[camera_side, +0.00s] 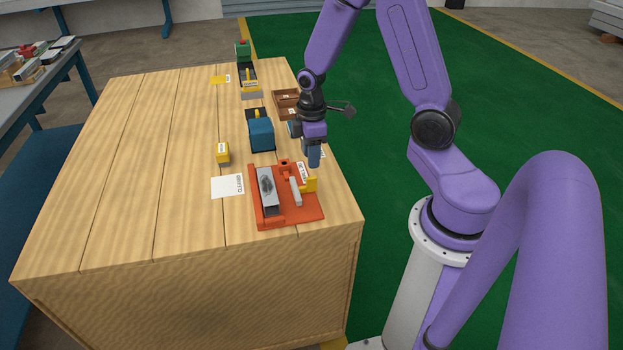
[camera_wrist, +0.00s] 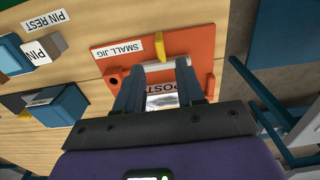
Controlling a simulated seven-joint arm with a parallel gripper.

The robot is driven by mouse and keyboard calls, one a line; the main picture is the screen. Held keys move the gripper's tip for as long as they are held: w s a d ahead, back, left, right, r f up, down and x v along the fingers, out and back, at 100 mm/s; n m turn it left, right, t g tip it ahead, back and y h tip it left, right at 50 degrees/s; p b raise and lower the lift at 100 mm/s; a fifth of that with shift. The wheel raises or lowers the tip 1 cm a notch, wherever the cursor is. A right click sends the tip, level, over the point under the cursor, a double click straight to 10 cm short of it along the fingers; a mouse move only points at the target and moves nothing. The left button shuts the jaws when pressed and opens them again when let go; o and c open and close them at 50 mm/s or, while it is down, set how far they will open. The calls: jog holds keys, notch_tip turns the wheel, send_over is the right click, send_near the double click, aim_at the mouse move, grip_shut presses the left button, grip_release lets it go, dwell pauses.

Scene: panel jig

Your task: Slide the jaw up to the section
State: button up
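The orange jig (camera_side: 298,215) lies at the table's near right corner; in the wrist view its plate (camera_wrist: 205,42) carries a SMALL JIG label. A dark-topped grey section (camera_side: 267,187) lies along its left side. The pale grey jaw bar (camera_side: 295,191) stands to the right of the section, with orange base showing between them. My gripper (camera_side: 314,164) is over the jig's far right part, fingers down. In the wrist view its fingers (camera_wrist: 160,75) are apart, partly hiding the jaw and section.
A blue block (camera_side: 261,134), a brown tray (camera_side: 285,104) and a green-topped fixture (camera_side: 243,50) stand farther back. The table's left half is clear.

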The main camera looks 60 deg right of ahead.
aim_at(311, 177)
jog(key=shift+f, duration=4.35)
grip_shut()
